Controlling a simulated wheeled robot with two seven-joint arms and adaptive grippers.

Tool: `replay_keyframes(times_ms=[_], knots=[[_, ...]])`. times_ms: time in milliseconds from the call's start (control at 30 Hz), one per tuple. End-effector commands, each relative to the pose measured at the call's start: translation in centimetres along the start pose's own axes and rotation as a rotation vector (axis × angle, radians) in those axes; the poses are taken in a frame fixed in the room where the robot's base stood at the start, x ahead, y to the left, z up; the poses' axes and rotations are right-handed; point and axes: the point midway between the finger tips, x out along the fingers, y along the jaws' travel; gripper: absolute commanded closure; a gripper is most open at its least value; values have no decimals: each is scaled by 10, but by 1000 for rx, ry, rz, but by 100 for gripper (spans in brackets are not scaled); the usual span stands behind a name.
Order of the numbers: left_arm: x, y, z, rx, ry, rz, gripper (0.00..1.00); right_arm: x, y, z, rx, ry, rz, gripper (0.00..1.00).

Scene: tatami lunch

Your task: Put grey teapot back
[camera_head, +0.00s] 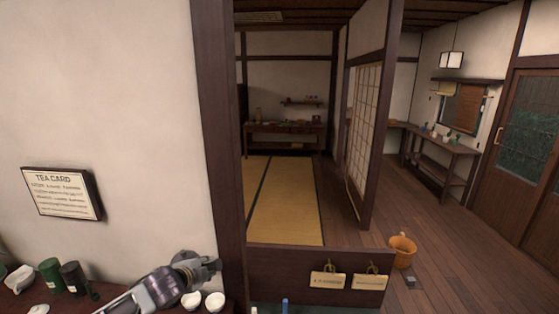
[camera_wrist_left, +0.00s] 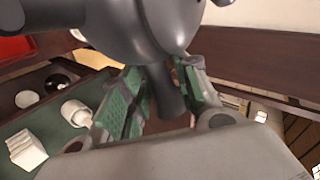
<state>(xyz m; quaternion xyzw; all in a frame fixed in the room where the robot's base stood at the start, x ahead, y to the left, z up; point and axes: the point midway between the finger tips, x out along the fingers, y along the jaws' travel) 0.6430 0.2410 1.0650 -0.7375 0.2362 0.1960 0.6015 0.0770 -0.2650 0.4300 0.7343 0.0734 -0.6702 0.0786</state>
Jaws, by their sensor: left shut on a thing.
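The grey teapot (camera_wrist_left: 145,30) fills the top of the left wrist view, close to the camera. My left gripper (camera_wrist_left: 160,92) has green-padded fingers on either side of the teapot's dark grey handle (camera_wrist_left: 165,95) and is shut on it. In the head view my left gripper (camera_head: 198,268) is at the lower left, above the dark counter by the wall end. I cannot clearly make out the teapot there. My right gripper is in neither view.
Two white cups (camera_head: 203,301) stand below the gripper, with dark green canisters (camera_head: 50,275) to the left. The wrist view shows a red surface (camera_wrist_left: 17,48), a dark bowl (camera_wrist_left: 58,83) and a white vessel (camera_wrist_left: 76,113). A tea card (camera_head: 62,193) hangs on the wall.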

Motion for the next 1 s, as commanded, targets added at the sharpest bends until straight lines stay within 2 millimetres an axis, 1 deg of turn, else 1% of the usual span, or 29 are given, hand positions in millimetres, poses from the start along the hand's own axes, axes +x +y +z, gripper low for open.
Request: replay_keyframes(times_ms=[33, 267, 467, 700, 1000], knots=[[-5, 0, -5, -7, -4, -4, 100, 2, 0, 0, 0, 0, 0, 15], [-26, 5, -20, -28, -32, -11, 100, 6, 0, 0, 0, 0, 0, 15], [-44, 14, -32, -35, -42, -13, 100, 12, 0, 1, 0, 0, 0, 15], [-55, 29, -31, -46, -62, -16, 100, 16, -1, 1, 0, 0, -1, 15], [-56, 54, -22, -61, -85, -21, 100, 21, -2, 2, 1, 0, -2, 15]])
